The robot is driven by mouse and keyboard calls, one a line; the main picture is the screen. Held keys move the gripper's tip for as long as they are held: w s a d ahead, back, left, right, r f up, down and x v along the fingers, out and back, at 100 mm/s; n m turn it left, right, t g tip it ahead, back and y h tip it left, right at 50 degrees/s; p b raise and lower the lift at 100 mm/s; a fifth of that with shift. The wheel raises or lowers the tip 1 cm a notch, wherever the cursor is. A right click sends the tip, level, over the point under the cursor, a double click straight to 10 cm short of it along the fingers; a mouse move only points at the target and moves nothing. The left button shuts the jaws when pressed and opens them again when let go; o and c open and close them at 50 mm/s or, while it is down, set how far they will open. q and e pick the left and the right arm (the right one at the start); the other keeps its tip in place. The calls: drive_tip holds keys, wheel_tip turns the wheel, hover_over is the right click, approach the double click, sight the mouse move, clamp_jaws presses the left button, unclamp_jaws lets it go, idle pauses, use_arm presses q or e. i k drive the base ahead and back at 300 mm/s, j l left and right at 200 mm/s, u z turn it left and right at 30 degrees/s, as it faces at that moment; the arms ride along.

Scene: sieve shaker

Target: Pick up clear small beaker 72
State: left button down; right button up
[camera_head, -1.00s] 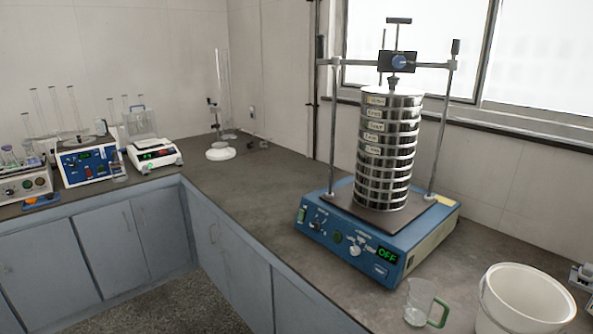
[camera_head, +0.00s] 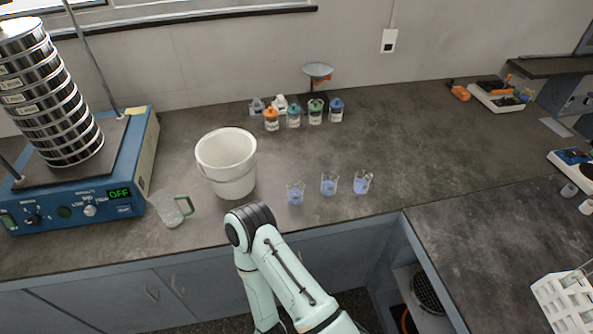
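Neither gripper shows.
Several lidded jars (camera_head: 294,117) stand behind. A white rack (camera_head: 562,304) is at lower right. The counter right of the beakers is clear.

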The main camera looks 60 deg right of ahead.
sight(329, 183)
drive_tip(key=z, duration=2.45)
